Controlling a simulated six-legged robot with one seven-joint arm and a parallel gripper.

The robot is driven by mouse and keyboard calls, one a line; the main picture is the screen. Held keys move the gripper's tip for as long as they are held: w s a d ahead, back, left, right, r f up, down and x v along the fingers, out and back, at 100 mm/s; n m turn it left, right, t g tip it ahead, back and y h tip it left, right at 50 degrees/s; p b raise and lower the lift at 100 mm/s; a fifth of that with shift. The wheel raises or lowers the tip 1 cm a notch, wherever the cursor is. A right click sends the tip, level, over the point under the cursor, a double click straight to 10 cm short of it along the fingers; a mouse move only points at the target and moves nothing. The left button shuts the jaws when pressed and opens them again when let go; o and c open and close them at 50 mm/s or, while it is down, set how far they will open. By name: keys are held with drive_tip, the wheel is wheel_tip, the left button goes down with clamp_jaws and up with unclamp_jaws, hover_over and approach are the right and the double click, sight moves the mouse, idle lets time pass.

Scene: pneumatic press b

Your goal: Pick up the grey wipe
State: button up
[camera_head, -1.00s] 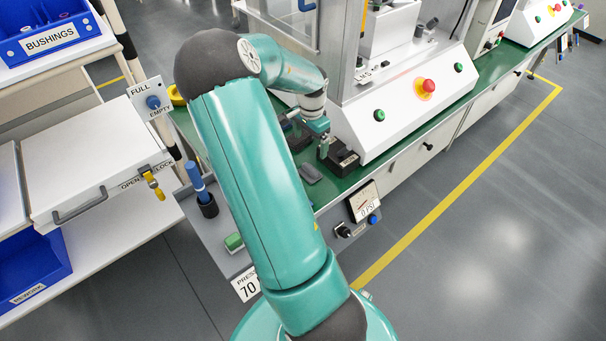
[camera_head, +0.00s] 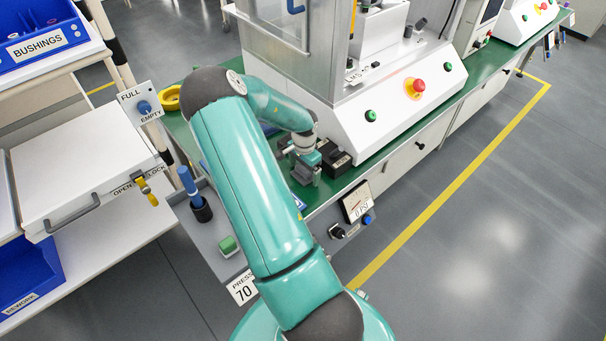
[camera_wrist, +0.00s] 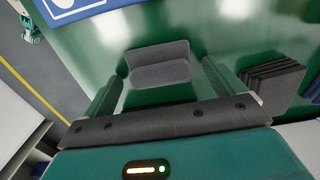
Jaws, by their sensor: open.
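A grey folded block, which looks like the grey wipe (camera_wrist: 160,68), lies on the green bench top in the wrist view. My gripper (camera_wrist: 164,72) is open, with one finger to the left of the wipe and one to the right. A gap shows between each finger and the wipe, and I cannot tell how far above the bench the fingertips are. In the head view my gripper (camera_head: 306,172) is low over the bench near its front edge and hides most or all of the wipe.
A stack of dark grey sheets (camera_wrist: 272,82) lies right of my gripper in the wrist view. A blue and white sign (camera_wrist: 76,8) is at top left. In the head view a black box (camera_head: 337,158) stands close right of my gripper, before the white press housing (camera_head: 390,110).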

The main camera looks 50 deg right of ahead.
drive_tip(key=c, duration=1)
drive_tip(key=shift+c, duration=0.2)
drive_tip(key=shift+r, duration=0.65)
drive_tip(key=s+a+r, duration=0.2)
drive_tip(key=s+r, duration=0.4)
drive_tip(key=s+a+r, duration=0.2)
drive_tip(key=s+r, duration=0.3)
drive_tip(key=s, duration=0.2)
drive_tip(key=shift+s+a+r, duration=0.15)
drive_tip(key=shift+a+r, duration=0.1)
drive_tip(key=shift+r, duration=0.1)
